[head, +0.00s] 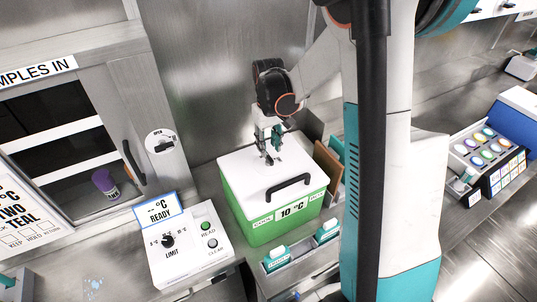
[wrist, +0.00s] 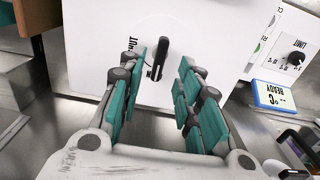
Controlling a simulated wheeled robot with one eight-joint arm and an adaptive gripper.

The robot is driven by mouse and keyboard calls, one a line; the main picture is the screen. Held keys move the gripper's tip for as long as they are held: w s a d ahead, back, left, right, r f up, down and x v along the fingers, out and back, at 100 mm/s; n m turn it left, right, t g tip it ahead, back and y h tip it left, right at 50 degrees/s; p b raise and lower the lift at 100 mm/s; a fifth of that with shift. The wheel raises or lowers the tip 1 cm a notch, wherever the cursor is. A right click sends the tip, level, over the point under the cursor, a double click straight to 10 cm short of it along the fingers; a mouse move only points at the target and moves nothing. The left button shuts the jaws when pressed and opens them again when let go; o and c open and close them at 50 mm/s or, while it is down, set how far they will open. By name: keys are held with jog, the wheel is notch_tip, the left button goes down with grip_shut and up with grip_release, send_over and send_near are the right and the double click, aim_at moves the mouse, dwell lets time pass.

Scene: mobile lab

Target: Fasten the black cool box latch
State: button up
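The cool box (head: 250,213) is green with a white lid (head: 246,180), and stands on the steel counter with its lid down. A black carry handle (head: 288,187) is on the lid's near side, and a "10 °C" label is on the front. In the wrist view, the black latch (wrist: 156,58) is a short bar on the lid. The word "SHUT" is printed to its left, and another word by its lower end is partly hidden. My gripper (head: 270,154) points down over the lid's far part. Its teal fingers (wrist: 161,62) are open, on either side of the latch in the picture; contact cannot be told.
A control box (head: 186,248) with a "READY" display stands left of the cool box. A sample cabinet (head: 70,130) with a purple-capped vial is further left. Small teal-topped containers (head: 277,258) stand in front, a brown panel (head: 327,165) is close at the right, and a steel wall is behind.

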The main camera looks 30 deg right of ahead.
aim_at(269, 156)
jog(key=shift+f, duration=2.3)
grip_shut()
